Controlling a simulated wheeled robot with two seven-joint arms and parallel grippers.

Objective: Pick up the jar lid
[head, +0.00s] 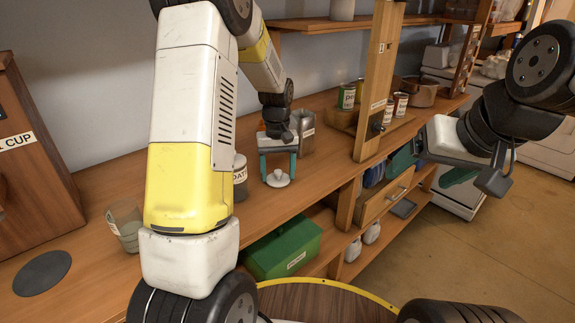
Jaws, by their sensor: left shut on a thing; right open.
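The jar lid (279,182) is a small white disc with a knob on top, over the wooden counter. My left gripper (278,166) points down over it, with its teal fingers on either side of the knob, shut on the lid. I cannot tell whether the lid touches the counter or is slightly raised. A grey labelled jar (240,178) stands to the left of the lid, partly hidden by my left arm. My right gripper (431,170) is open and empty, out in front of the counter's lower shelves at the right.
A metal canister (304,132) stands just behind my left gripper. Labelled cans (347,96) and a brown pot (417,92) are further back, beyond a wooden post (379,80). A glass (125,225) stands at the left. A green box (283,248) sits below the counter.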

